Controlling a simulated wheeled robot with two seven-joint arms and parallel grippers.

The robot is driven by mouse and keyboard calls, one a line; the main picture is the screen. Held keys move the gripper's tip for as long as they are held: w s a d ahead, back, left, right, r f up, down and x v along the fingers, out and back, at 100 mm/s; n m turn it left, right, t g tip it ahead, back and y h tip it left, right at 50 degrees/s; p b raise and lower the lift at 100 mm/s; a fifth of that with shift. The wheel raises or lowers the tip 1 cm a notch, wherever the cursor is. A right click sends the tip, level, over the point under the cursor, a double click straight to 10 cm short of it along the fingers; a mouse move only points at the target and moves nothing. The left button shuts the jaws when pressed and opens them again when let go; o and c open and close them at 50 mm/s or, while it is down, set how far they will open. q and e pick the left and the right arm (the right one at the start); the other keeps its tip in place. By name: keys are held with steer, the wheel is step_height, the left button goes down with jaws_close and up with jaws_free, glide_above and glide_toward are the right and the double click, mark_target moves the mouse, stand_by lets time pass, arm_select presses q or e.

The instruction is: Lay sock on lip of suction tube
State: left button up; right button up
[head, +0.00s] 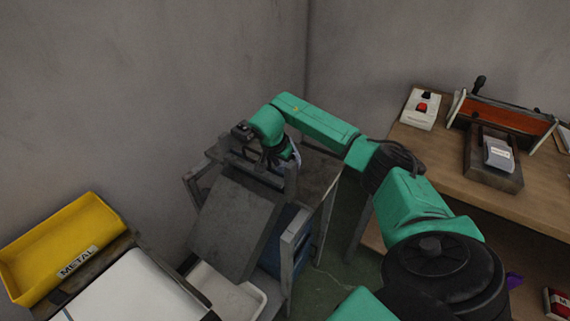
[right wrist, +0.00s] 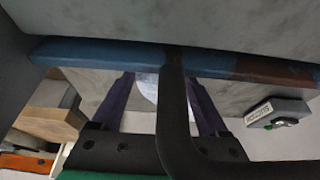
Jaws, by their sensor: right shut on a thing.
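My right arm reaches across to a grey metal machine (head: 232,225) with a sloping plate. My right gripper (head: 284,158) is at the machine's upper back end, mostly hidden by its own wrist. In the right wrist view, the purple fingers of my right gripper (right wrist: 158,84) are shut on a pale piece of cloth, which looks like the sock (right wrist: 147,88). A long bar (right wrist: 100,55), blue with a reddish-brown right end, crosses just beyond the fingertips; I cannot tell whether the sock touches it. I cannot make out the suction tube's lip for certain. My left gripper is not in view.
A yellow bin (head: 62,240) labelled METAL stands at the left, beside a white surface (head: 135,290). A wooden bench (head: 440,155) at the right carries a white switch box (head: 420,108) and an orange-and-black fixture (head: 505,115). Walls stand close behind the machine.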

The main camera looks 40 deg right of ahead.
steer(key=shift+f, duration=0.1)
steer(key=o, duration=1.3)
steer(key=shift+o, duration=0.2)
steer(key=b+v, duration=0.1)
steer(key=v, duration=1.1)
